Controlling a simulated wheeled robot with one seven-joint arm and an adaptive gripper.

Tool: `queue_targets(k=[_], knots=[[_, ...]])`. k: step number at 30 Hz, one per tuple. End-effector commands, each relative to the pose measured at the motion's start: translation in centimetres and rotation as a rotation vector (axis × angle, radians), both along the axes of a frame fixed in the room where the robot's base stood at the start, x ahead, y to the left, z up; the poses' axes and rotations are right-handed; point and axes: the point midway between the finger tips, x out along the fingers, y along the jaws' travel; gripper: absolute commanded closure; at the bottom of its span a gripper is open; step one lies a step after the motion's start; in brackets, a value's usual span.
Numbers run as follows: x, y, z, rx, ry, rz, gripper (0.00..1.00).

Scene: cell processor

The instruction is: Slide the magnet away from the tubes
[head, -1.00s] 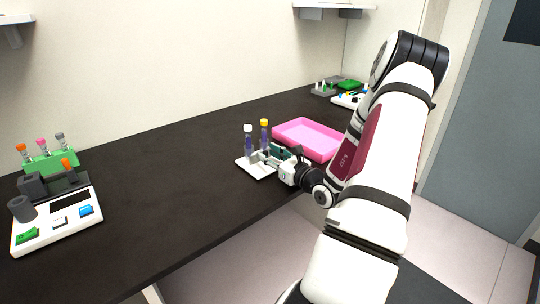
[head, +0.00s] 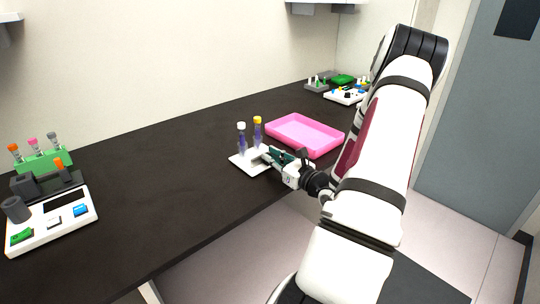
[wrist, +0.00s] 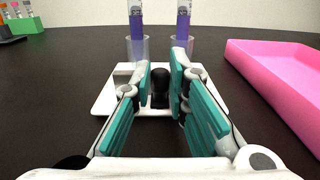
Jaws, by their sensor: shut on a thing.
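Two tubes with purple contents stand upright side by side in clear holders on a white plate (head: 243,165). The white-capped tube (head: 242,138) is on the left and the yellow-capped tube (head: 257,133) on the right. In the wrist view their lower parts show, left tube (wrist: 136,20) and right tube (wrist: 183,20), with caps out of frame.
A pink tray (head: 328,145) lies close to the right of the plate. A white device (head: 50,232) and a green tube rack (head: 42,162) stand at the far left. More small items (head: 345,95) sit at the back right. The dark tabletop (head: 165,180) left of the plate is clear.

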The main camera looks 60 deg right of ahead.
Motion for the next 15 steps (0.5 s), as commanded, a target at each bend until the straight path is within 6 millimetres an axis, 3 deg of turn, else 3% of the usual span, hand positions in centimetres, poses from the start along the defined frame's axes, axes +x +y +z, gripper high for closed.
queue_targets(k=[1,3,15], knots=[[-0.07,0.0,-0.04,0.002,0.001,-0.001,0.81],[-0.06,-0.01,-0.04,0.002,0.001,-0.001,0.65],[-0.53,0.06,-0.04,0.001,0.001,-0.002,0.65]])
